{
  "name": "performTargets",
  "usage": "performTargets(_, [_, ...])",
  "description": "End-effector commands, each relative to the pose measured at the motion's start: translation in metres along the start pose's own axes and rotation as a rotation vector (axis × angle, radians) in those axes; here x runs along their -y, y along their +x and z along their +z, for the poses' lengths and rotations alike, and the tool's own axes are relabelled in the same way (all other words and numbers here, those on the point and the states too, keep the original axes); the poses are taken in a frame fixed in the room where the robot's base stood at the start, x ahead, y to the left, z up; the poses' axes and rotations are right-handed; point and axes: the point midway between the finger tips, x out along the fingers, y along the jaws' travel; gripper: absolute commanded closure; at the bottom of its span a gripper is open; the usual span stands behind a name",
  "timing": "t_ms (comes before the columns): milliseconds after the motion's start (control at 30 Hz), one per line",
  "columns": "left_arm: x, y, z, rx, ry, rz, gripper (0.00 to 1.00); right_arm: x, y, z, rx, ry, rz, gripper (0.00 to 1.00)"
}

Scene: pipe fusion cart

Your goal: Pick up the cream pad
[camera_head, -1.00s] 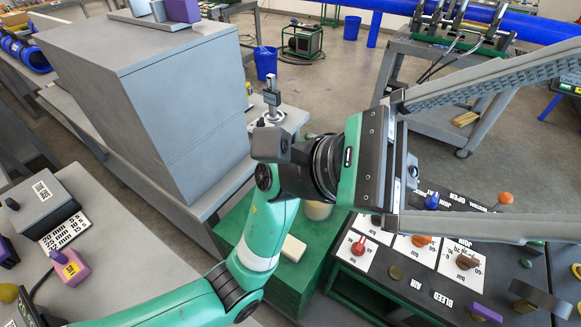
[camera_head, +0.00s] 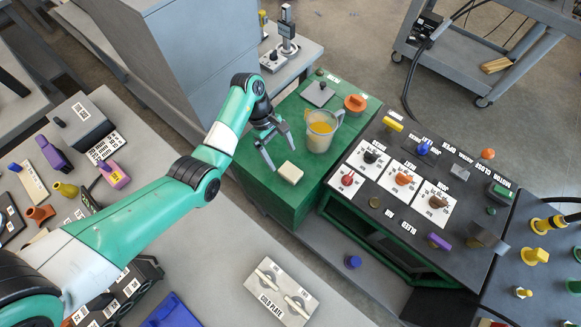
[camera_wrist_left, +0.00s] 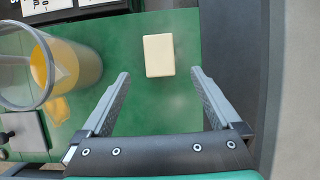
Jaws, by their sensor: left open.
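The cream pad (camera_head: 290,172) is a small pale block lying flat on the green cabinet top (camera_head: 265,185). It also shows in the left wrist view (camera_wrist_left: 159,55), just beyond the fingertips and between their lines. My left gripper (camera_head: 278,153) is open and empty above the green top, beside the pad and apart from it. In the left wrist view my two fingers (camera_wrist_left: 160,75) are spread wider than the pad. My right gripper is not in view.
A clear jug (camera_head: 320,130) with yellow contents stands close to the pad, on the right. An orange knob (camera_head: 355,102) and a grey plate (camera_head: 318,93) sit farther back. The black control panel (camera_head: 400,225) adjoins on the right. A tall grey cabinet (camera_head: 190,60) stands behind.

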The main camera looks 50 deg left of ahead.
Motion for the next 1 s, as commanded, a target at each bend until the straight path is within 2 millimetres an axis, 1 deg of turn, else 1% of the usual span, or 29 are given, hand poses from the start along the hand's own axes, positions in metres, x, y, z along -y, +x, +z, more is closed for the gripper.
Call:
performTargets(33, [0.001,0.013,-0.001,0.000,0.000,-0.002,0.03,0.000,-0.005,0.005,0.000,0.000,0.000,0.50])
performTargets(100, [0.000,0.023,-0.001,0.000,0.000,-0.001,0.03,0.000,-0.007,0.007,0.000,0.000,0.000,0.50])
performTargets(167, [0.000,0.027,0.000,0.000,0.000,0.001,0.03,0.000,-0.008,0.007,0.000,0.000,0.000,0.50])
performTargets(367, [0.000,0.033,0.000,0.000,0.001,0.000,0.03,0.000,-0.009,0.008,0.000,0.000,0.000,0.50])
performTargets(467, [0.000,0.047,0.000,0.000,0.001,-0.001,0.03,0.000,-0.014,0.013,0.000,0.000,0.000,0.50])
performTargets(633, [0.000,0.076,0.001,0.000,0.002,-0.001,0.03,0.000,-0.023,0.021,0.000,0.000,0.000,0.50])
performTargets(700, [0.000,0.081,0.002,-0.001,0.003,0.001,0.03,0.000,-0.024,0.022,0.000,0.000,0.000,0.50])
performTargets(900, [-0.001,0.079,0.002,-0.001,0.003,0.002,0.03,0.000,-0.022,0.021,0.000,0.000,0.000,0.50])
performTargets(967, [-0.001,0.079,0.002,-0.001,0.003,0.002,0.13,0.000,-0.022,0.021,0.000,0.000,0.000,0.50])
performTargets(1000, [-0.001,0.079,0.002,-0.001,0.003,0.002,0.20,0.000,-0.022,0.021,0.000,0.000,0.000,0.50])
